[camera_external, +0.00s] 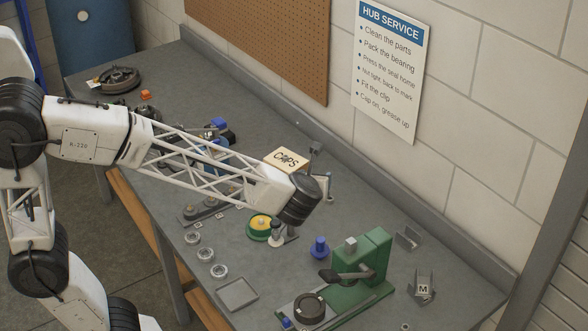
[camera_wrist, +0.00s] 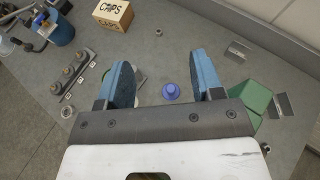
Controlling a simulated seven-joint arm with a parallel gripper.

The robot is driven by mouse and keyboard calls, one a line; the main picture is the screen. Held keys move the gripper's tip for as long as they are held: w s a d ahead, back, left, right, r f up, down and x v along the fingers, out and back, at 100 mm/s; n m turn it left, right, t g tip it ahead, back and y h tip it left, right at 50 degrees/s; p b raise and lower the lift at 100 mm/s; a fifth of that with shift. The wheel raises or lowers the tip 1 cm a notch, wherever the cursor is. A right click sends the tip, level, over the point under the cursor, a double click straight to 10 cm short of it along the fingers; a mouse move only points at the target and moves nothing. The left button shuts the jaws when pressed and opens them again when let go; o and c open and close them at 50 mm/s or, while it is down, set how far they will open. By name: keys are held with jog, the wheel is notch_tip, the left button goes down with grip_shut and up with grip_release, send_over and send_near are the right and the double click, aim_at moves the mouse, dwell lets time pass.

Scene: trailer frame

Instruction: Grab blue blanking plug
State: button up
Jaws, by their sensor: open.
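The blue blanking plug (camera_external: 319,248) stands on the grey bench, left of the green press, in the external view. In the wrist view the plug (camera_wrist: 171,92) shows as a round blue flange with a raised centre, in the gap between my fingers. My gripper (camera_wrist: 160,61) is open and empty, with its two blue-padded fingers spread to either side of the plug in the picture. The plug rests on the bench, apart from the fingers. In the external view my wrist hides most of the gripper, left of and above the plug.
The green press (camera_external: 370,262) stands close right of the plug. A yellow-topped green tub (camera_external: 260,226) is to its left. A CAPS box (camera_external: 287,158), metal rings (camera_external: 205,254) and a shallow tray (camera_external: 237,294) lie around. Metal brackets (camera_external: 422,286) are at right.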

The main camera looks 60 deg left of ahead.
send_near(320, 241)
jog(key=shift+m, duration=0.4)
jog(key=x, duration=0.5)
jog(key=shift+f, duration=0.1)
jog(key=shift+w, duration=0.1)
jog(key=shift+x, duration=1.2)
jog(key=shift+w+a+f, duration=0.1)
jog(key=shift+x, duration=2.45)
jog(key=c, duration=1)
